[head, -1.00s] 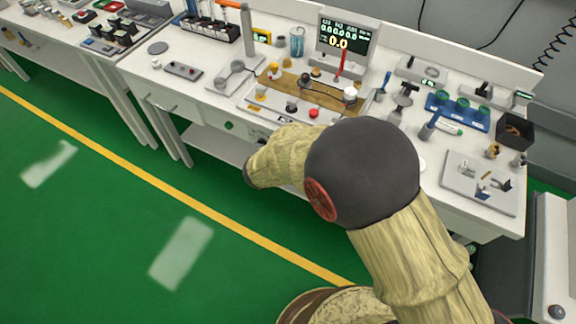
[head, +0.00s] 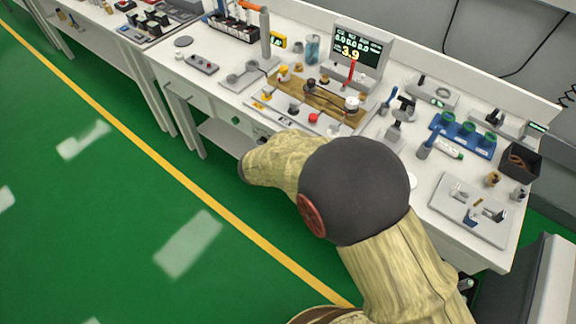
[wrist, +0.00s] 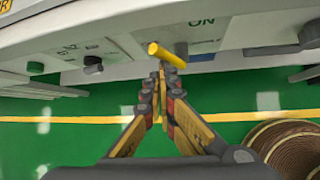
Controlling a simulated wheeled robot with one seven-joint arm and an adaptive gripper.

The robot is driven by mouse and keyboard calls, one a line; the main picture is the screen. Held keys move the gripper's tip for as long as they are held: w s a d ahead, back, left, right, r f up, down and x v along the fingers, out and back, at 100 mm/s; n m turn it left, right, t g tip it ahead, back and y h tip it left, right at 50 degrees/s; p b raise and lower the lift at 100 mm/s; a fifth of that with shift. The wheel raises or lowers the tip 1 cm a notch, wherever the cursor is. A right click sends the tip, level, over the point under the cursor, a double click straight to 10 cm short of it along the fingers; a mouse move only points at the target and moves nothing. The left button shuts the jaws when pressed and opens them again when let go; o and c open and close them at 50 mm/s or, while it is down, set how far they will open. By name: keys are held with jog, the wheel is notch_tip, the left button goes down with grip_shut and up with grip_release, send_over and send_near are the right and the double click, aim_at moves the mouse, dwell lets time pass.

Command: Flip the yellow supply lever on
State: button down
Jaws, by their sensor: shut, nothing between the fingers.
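The yellow supply lever (wrist: 166,55) is a short round bar on the white bench front in the wrist view. It points down and to the right, its end below the "ON" marking (wrist: 202,22). My gripper (wrist: 160,76) is shut and empty, its fingertips just under the lever. I cannot tell whether they touch it. In the head view my arm hides the lever and the gripper. A bench display (head: 355,52) reads 3.9 in yellow.
The bench top holds a wooden board (head: 325,103), a blue rack (head: 463,137) and a dark box (head: 520,160). The green floor (head: 95,215) in front is clear.

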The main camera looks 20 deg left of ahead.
jog(key=shift+w+d+r+p, duration=0.1)
jog(key=shift+d+r+p, duration=0.05)
jog(key=shift+r+p, duration=0.65)
